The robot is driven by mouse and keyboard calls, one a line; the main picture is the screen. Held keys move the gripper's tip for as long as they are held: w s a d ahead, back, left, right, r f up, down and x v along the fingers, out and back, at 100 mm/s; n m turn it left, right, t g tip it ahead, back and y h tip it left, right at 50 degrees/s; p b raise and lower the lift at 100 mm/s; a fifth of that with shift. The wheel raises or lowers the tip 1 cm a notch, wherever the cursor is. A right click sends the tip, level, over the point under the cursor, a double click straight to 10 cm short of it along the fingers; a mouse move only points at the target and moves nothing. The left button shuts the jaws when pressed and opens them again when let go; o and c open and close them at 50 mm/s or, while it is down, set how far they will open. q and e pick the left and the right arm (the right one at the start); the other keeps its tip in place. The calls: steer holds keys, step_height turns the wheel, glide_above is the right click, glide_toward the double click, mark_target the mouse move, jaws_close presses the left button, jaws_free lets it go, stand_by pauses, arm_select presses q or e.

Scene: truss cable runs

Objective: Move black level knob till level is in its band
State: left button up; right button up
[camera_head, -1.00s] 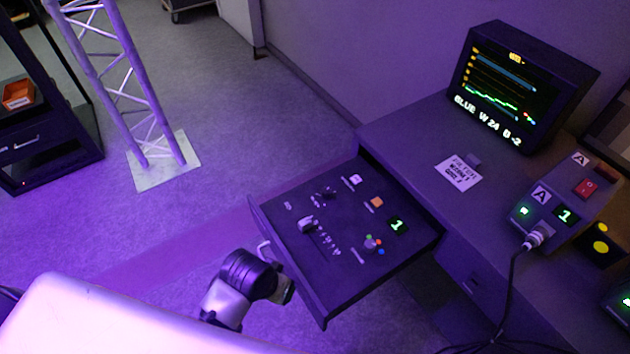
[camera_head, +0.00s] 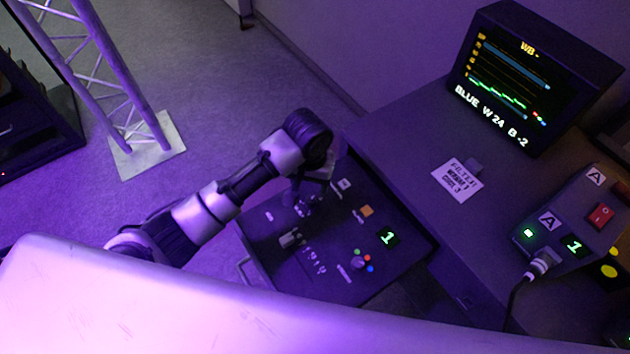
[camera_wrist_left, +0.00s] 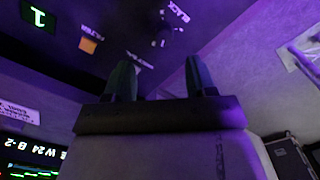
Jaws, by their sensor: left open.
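The black level knob is a small dark control near the label "BLACK" (camera_wrist_left: 178,11) on the drawer panel, at the top of the left wrist view; its outline is hard to make out. My left gripper (camera_wrist_left: 160,80) is open and empty, its two dark fingers apart below that label. In the head view my left gripper (camera_head: 316,182) is over the far left part of the drawer panel (camera_head: 300,285) and hides some of its controls. The monitor (camera_head: 515,85) shows a green stepped trace, blue lines and the text "BLUE W 24 B -2". My right gripper is out of view.
The panel also bears a lit "1" display (camera_head: 388,236), an orange button (camera_head: 366,210) and several small knobs. A note card (camera_head: 456,181) and a box with a red switch (camera_head: 600,215) and cable are on the desk. A truss (camera_head: 110,75) stands left.

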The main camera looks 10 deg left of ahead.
mark_target(311, 200)
arm_select(q)
steer(key=f, duration=0.3)
steer(key=shift+w+a+f, duration=0.15)
steer(key=shift+w, duration=0.1)
step_height(311, 200, down, 6)
steer(key=shift+w+r+b, duration=0.1)
steer(key=shift+r+b, duration=0.1)
steer(key=shift+b, duration=0.1)
steer(key=shift+f, duration=0.5)
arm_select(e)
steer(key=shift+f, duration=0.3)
arm_select(q)
steer(key=shift+r, duration=0.1)
steer(key=c, duration=0.9)
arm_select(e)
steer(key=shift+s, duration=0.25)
